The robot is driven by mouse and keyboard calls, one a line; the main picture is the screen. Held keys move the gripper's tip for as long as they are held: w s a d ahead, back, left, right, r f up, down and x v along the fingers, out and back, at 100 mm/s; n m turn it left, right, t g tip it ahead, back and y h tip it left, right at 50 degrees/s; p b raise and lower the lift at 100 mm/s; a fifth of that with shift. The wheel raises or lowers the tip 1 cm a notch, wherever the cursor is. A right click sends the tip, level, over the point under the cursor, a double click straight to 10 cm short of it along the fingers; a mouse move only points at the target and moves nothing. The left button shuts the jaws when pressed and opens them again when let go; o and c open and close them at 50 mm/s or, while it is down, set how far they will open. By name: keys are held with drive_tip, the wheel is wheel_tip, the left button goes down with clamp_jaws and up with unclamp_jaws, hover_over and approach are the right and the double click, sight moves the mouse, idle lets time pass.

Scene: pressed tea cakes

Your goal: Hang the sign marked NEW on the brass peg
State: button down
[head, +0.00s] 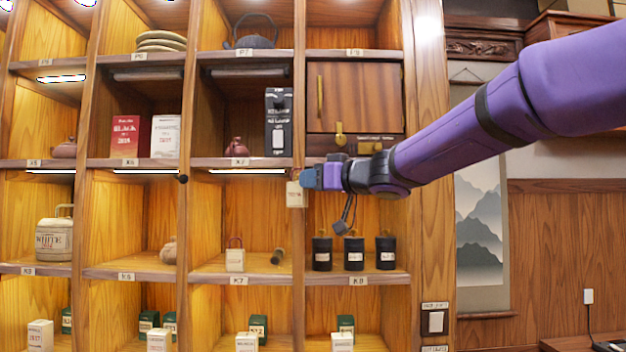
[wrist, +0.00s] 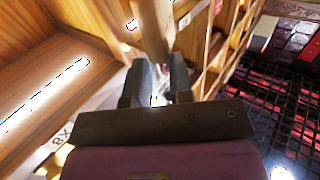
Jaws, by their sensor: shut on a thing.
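My gripper (head: 310,178) is at the front of the shelf upright, in the middle of the head view. It is shut on a small cream sign (head: 297,194) that hangs below and left of the fingers, in front of the upright. The lettering on the sign is too small to read. In the wrist view, the gripper's two fingers (wrist: 158,85) stand close together with a pale piece between them. I cannot make out the brass peg clearly; the sign and fingers cover part of the upright. A dark round knob (head: 182,178) sits on the upright further left.
Black canisters (head: 354,253) stand on the shelf below my gripper. The air before the shelves is clear.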

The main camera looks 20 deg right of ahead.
drive_tip(key=shift+w+d+f, duration=0.15)
drive_tip(key=shift+w+d, duration=0.1)
drive_tip(key=shift+w, duration=0.55)
drive_tip(key=shift+w+d+f, duration=0.2)
drive_tip(key=shift+w+d, duration=0.05)
drive_tip(key=shift+w, duration=0.5)
drive_tip(key=shift+w+d+f, duration=0.15)
drive_tip(key=shift+w+d, duration=0.1)
drive_tip(key=shift+w, duration=0.55)
drive_tip(key=shift+c, duration=1.1)
unclamp_jaws()
drive_tip(key=v, duration=0.7)
drive_tip(key=shift+s, duration=0.1)
drive_tip(key=shift+s+a, duration=0.3)
drive_tip(key=shift+s, duration=0.6)
drive_tip(key=shift+s+a, duration=0.3)
drive_tip(key=shift+s, duration=0.6)
drive_tip(key=shift+s+a, duration=0.3)
drive_tip(key=shift+s, duration=0.6)
